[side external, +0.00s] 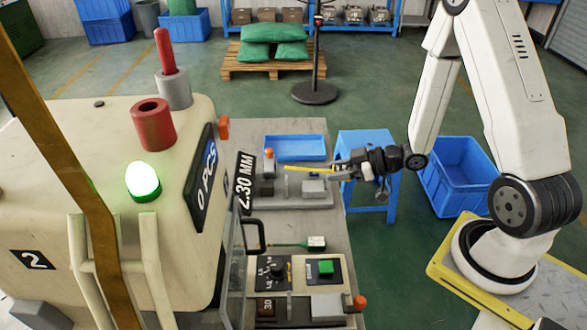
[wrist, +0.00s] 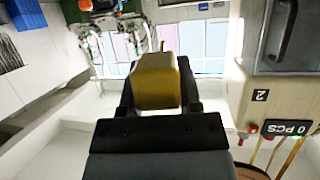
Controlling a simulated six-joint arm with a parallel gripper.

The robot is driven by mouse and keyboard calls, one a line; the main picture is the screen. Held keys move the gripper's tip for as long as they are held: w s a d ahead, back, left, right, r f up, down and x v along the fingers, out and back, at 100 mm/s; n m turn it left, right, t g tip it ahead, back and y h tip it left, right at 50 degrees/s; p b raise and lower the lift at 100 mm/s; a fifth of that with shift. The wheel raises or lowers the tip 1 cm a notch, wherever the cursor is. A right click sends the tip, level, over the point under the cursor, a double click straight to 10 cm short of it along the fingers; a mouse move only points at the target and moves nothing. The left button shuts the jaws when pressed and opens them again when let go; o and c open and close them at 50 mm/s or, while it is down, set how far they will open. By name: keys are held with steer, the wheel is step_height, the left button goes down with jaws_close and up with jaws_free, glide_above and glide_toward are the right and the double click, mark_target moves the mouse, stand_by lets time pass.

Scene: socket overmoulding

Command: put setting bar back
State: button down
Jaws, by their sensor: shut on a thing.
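The setting bar (side external: 308,168) is a thin yellow bar in the side view. My gripper (side external: 338,171) is shut on its right end and holds it roughly level, pointing left over the grey fixture at the back of the bench. In the wrist view the bar's yellow end (wrist: 157,82) sits between the dark fingers of my gripper (wrist: 158,100), with its length foreshortened. Whether the bar touches the fixture below cannot be told.
The cream machine (side external: 110,160) with a lit green lamp (side external: 143,180) fills the left. A blue tray (side external: 295,147) lies behind the fixture.

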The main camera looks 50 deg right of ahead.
mark_target(314, 171)
steer(key=shift+w+a+f+m+t+h, duration=0.1)
steer(key=shift+w+a+m+t+h, duration=0.2)
steer(key=shift+w+a+m+h, duration=0.25)
steer(key=shift+w+a+f+m+t+h, duration=0.1)
steer(key=shift+w+a+m+t+h, duration=0.3)
steer(key=shift+w, duration=0.3)
steer(key=shift+w+a+f+m+h, duration=0.1)
steer(key=shift+w+a+m+h, duration=0.15)
steer(key=shift+w+m+h, duration=0.45)
steer(key=shift+w+a+f+m+t+h, duration=0.15)
steer(key=shift+a+m+t+h, duration=0.05)
steer(key=shift+m+h, duration=0.4)
steer(key=shift+w+a+f+m+t+h, duration=0.1)
steer(key=shift+w+a+m+t+h, duration=0.1)
steer(key=shift+m+h, duration=0.35)
steer(key=shift+s+a+f+m+h, duration=0.15)
steer(key=shift+m+h, duration=0.45)
steer(key=shift+h, duration=0.3)
steer(key=shift+f, duration=2)
steer(key=shift+f, duration=0.15)
steer(key=shift+f, duration=1.9)
